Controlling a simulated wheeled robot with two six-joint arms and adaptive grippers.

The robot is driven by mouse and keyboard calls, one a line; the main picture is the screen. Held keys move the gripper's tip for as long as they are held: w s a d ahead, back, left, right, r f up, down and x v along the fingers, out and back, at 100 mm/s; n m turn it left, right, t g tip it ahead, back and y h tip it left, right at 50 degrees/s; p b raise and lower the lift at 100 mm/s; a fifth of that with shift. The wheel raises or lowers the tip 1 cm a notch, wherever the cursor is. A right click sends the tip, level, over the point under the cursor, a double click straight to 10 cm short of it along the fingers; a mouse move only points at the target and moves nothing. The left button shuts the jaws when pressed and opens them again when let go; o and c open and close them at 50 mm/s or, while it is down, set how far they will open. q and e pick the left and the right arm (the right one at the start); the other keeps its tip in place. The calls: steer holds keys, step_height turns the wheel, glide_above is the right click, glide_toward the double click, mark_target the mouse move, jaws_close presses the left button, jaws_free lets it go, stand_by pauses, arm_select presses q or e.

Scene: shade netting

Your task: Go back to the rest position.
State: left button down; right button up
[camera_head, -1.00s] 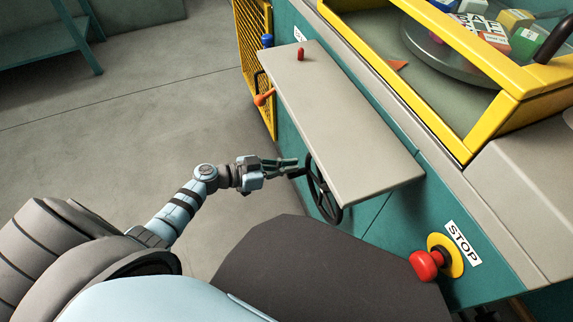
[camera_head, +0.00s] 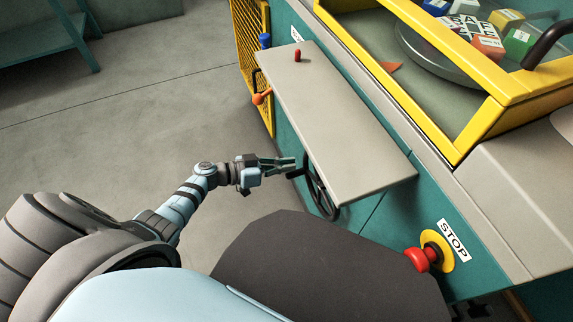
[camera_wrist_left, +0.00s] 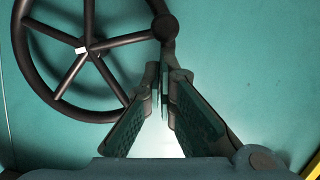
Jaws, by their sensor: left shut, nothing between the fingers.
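My left gripper (camera_head: 290,163) is shut and empty. In the head view it points right, its tips close to the knob of the black handwheel (camera_head: 319,192) on the teal machine front. In the left wrist view my left gripper (camera_wrist_left: 163,80) shows its two fingers together, and the handwheel (camera_wrist_left: 58,42) is at the upper left with its knob (camera_wrist_left: 165,27) just beyond the fingertips. I cannot tell whether the tips touch the knob. My right gripper is not in view.
A grey shelf (camera_head: 340,125) juts out above the handwheel, with a small red piece (camera_head: 297,55) on it. A red stop button (camera_head: 422,258) sits at lower right. A yellow-framed enclosure (camera_head: 480,125) holds a turntable with several blocks.

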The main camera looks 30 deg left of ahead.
arm_select(q)
step_height(320, 180, up, 5)
steer(key=p, duration=0.4)
steer(key=f+p+v, duration=0.1)
steer(key=f+v, duration=0.1)
steer(key=v, duration=0.7)
steer(key=shift+s+a+r, duration=0.15)
steer(key=shift+a+r, duration=0.25)
steer(key=shift+a, duration=0.1)
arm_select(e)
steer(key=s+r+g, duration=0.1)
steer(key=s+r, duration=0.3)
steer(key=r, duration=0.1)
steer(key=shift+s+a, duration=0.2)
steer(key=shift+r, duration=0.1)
